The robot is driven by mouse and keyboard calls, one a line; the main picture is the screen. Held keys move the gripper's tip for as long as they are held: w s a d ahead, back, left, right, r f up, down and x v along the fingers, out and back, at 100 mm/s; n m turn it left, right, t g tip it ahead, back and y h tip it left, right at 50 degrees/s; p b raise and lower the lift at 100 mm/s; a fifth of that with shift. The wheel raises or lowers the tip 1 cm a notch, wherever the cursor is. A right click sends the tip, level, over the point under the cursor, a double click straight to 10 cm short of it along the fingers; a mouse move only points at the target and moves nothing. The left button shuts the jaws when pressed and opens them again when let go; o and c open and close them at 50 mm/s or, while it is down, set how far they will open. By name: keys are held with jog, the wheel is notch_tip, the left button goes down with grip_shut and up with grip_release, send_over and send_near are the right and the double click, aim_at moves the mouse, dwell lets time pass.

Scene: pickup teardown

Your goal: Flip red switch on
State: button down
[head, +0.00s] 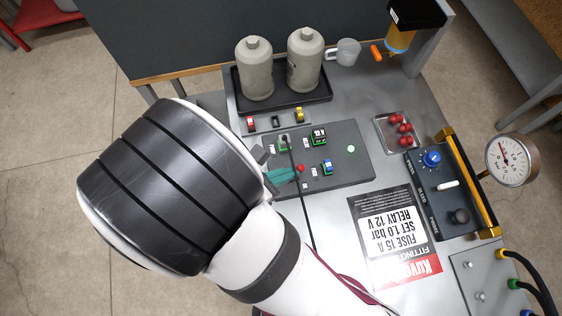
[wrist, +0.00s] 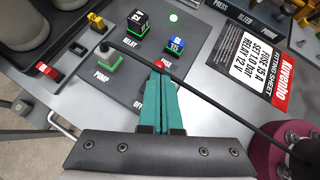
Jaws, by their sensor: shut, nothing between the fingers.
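A red-tipped switch (head: 300,168) stands on the dark grey panel (head: 350,165). In the wrist view its red tip (wrist: 161,64) shows just beyond my fingertips, and its lower part is hidden behind them. My gripper (head: 294,172) has teal fingers, pressed together and empty. Its tips are right beside the switch on its left in the head view; whether they touch it I cannot tell. The fingers also show in the wrist view (wrist: 161,78). An "OFF" label is partly visible by the fingers in the wrist view.
A black cable (wrist: 205,95) runs from the pump connector (wrist: 108,56) across the panel, close by my fingers. Two grey bottles stand in a black tray (head: 285,106) behind. A fitting sheet (head: 395,235) lies right.

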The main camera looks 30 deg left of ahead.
jog(key=shift+r, duration=0.8)
jog(key=shift+s+a+r, duration=0.1)
jog(key=shift+s+r, duration=0.05)
jog(key=shift+s, duration=0.05)
jog(key=s+a+r, duration=0.1)
jog(key=s+a, duration=0.1)
jog(key=s, duration=0.4)
jog(key=s+a, duration=0.2)
jog(key=s, duration=0.5)
jog(key=shift+a+r, duration=0.35)
jog(key=shift+a, duration=0.05)
